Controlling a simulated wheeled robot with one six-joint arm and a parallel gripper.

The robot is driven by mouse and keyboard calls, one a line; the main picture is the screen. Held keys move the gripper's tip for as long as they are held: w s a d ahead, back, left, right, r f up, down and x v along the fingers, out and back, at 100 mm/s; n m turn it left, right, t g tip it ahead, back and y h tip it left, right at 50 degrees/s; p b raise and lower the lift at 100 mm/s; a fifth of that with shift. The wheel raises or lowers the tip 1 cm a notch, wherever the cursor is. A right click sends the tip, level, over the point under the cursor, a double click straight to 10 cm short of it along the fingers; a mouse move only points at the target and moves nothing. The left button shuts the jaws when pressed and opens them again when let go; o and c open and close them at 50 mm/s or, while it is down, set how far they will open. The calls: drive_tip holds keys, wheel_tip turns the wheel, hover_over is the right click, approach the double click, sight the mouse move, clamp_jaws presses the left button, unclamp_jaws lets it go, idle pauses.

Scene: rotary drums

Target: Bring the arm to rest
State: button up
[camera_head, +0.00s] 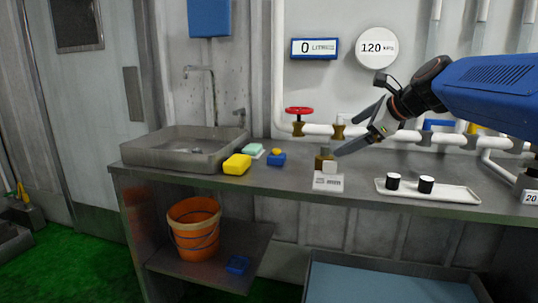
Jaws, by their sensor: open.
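My gripper (345,137) reaches in from the right at the end of my blue arm (490,84). It is open and points left and slightly down, with its two dark fingers apart. Nothing shows between the fingers. It appears above the grey counter (280,182), in front of the wall pipes. The lower fingertip shows just right of a small brass and white object with a label block (328,182) on the counter. I cannot tell whether they touch.
A white tray (450,193) holds two dark cylinders. A red valve wheel (299,110) sits on the pipes. An orange bucket (194,228) stands on the lower shelf.

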drive_tip(key=s+d+f+n+g+h, duration=0.1)
drive_tip(key=s+f+n+g+h, duration=0.1)
drive_tip(key=s+f+n, duration=0.9)
drive_tip(key=s+d+f+n+g+h, duration=0.1)
drive_tip(key=s+f+n+g+h, duration=0.2)
drive_tip(key=s+f+n, duration=0.9)
drive_tip(key=s+f, duration=0.6)
drive_tip(key=s, duration=0.3)
drive_tip(key=shift+d+f, duration=0.25)
drive_tip(key=shift+f, duration=0.1)
